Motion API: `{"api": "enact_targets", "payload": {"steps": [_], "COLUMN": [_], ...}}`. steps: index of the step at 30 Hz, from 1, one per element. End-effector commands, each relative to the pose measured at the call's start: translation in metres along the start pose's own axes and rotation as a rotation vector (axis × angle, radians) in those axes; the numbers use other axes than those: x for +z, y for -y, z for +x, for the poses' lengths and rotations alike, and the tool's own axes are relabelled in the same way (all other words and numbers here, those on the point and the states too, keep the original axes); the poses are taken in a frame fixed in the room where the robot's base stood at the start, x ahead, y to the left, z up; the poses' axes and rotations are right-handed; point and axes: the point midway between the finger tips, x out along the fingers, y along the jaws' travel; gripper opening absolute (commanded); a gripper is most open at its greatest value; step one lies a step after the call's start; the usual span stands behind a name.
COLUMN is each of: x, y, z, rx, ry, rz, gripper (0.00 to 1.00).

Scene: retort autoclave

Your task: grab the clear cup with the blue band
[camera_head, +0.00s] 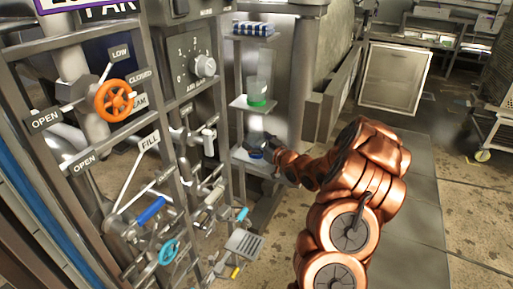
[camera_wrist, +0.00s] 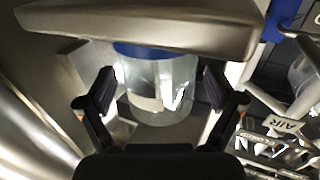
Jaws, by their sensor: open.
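The clear cup with the blue band (camera_wrist: 160,92) stands between the two spread fingers of my gripper (camera_wrist: 159,76) in the wrist view. Its blue band (camera_wrist: 140,48) shows at the upper edge of the cup in that picture, partly cut off by a grey metal shape. Gaps show between the cup and both fingers. In the head view, the cup's blue band (camera_head: 256,155) is low on the rack, and my gripper (camera_head: 258,143) is in front of it, hiding part of the cup. My gripper is open and holds nothing.
A clear cup with a green band (camera_head: 258,99) stands on the shelf (camera_head: 243,104) above. A blue-and-white striped item (camera_head: 253,28) lies on the top shelf. A valve panel with an orange handwheel (camera_head: 115,100) and levers is close on the left. Open floor (camera_head: 400,120) is to the right.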

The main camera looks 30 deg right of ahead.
Motion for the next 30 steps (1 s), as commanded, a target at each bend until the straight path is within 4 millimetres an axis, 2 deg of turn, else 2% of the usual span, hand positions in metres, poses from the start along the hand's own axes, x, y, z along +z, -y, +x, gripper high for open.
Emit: {"api": "enact_targets", "payload": {"steps": [4, 22, 30], "x": [-0.0002, -0.0003, -0.0014], "y": [-0.0001, -0.0002, -0.0002], "z": [-0.0002, -0.0004, -0.0004], "rx": [0.000, 0.000, 0.000], "ry": [0.000, -0.001, -0.001], "rz": [0.000, 0.000, 0.000], "gripper": [0.92, 0.30, 0.29]}}
